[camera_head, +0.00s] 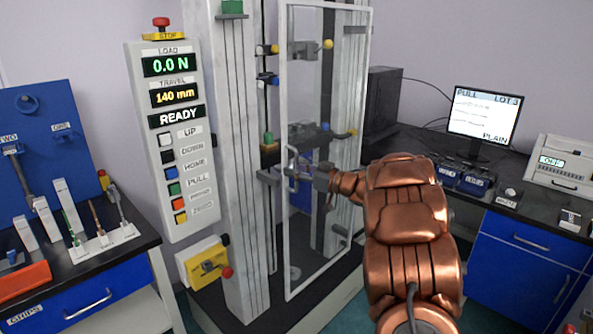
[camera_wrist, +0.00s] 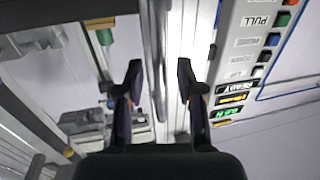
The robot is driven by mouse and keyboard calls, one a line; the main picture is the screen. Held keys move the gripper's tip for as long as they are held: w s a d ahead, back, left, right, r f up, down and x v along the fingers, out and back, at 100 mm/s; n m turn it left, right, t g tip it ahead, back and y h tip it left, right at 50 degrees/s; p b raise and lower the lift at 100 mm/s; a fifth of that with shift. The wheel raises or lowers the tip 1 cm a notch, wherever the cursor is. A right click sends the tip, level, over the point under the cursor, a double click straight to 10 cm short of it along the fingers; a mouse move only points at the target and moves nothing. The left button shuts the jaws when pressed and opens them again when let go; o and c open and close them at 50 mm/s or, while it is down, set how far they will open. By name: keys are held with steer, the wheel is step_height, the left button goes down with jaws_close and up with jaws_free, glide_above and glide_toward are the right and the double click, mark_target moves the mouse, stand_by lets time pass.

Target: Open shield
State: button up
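The shield is a clear panel in a pale frame (camera_head: 286,228), standing upright in front of the test machine. I cannot tell whether it stands slightly ajar. Its grey bar handle (camera_head: 291,163) is on the left side of the panel, and it also shows as an upright bar in the wrist view (camera_wrist: 157,88). My gripper (camera_head: 302,172) is at the handle. In the wrist view my gripper (camera_wrist: 158,78) has its two dark fingers apart, one on each side of the bar. I see gaps beside the bar; contact is not clear.
A control panel (camera_head: 175,140) reading READY stands left of the machine's column (camera_head: 240,160). A yellow switch box (camera_head: 205,263) with a red knob sits low beside it. A tool bench (camera_head: 100,272) is at left, a monitor desk (camera_head: 520,212) at right.

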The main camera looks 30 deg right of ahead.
jaws_close()
stand_by(0.6)
